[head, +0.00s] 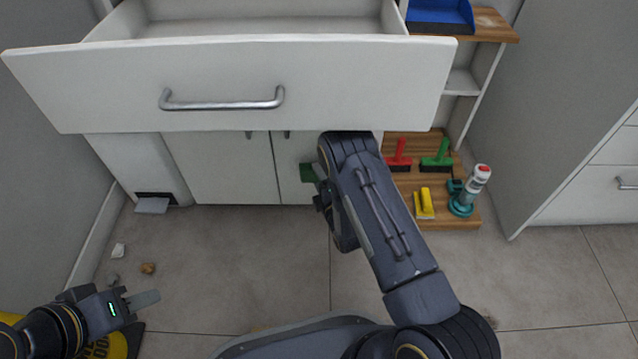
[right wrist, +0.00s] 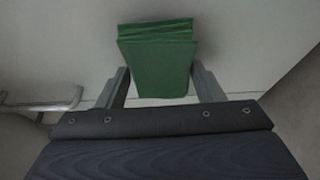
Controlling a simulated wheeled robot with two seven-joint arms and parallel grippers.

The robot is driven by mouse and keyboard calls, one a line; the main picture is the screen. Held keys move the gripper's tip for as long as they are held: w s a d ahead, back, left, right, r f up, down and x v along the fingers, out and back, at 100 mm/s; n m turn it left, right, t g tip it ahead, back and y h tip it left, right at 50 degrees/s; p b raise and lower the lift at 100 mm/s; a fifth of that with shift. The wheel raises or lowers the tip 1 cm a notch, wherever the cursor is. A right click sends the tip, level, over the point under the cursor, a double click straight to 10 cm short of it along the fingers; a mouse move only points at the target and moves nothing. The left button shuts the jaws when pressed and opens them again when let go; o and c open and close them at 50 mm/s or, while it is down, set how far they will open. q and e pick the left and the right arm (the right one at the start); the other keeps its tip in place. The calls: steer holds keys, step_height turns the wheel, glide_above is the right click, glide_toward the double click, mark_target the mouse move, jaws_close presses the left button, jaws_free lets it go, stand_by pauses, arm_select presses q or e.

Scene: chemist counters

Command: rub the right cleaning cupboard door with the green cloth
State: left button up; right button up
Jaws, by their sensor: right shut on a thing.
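The green cloth (head: 307,172) is a folded pad in front of the right cleaning cupboard door (head: 289,190), below the open drawer. It also shows in the right wrist view (right wrist: 157,62), held between the two fingers of my right gripper (right wrist: 163,88). A pale flat surface lies close behind it; I cannot tell whether the cloth touches it. My right forearm hides much of the right door in the head view. My left gripper (head: 133,302) is low at the left, away from the cupboard, with nothing seen in it; its finger gap is unclear.
The open drawer (head: 320,85) juts out above the doors. Right of the cupboard, a low wooden shelf (head: 455,218) holds a red brush (head: 398,158), a green brush (head: 437,160), a yellow brush (head: 424,207) and a teal-and-white bottle (head: 467,193). Small debris (head: 148,268) lies on the floor.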

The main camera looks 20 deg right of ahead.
steer(key=shift+w+d, duration=0.15)
steer(key=shift+w, duration=0.4)
steer(key=shift+w+d, duration=0.15)
steer(key=shift+w, duration=0.35)
stand_by(0.5)
steer(key=shift+s+d, duration=0.25)
steer(key=shift+d, duration=0.4)
steer(key=shift+s+d, duration=0.2)
steer(key=shift+d, duration=0.4)
steer(key=shift+s+d, duration=0.25)
steer(key=shift+d, duration=0.4)
steer(key=shift+w, duration=0.1)
steer(key=shift+w+a+r, duration=0.1)
steer(key=shift+w+a, duration=0.2)
steer(key=shift+a, duration=0.35)
steer(key=shift+w+a+r, duration=0.1)
steer(key=shift+w+a, duration=0.15)
steer(key=shift+a, duration=0.35)
steer(key=shift+w+a, duration=0.3)
steer(key=shift+a, duration=0.35)
steer(key=shift+c, duration=0.3)
steer(key=shift+s+a+f+p, duration=0.15)
steer(key=shift+s+a, duration=0.1)
steer(key=shift+s, duration=0.75)
steer(key=shift+s+a+p, duration=0.15)
steer(key=shift+s+a, duration=0.15)
steer(key=shift+s, duration=0.7)
steer(key=shift+s+a+f+p, duration=0.15)
steer(key=shift+s+a, duration=0.1)
steer(key=shift+s, duration=0.75)
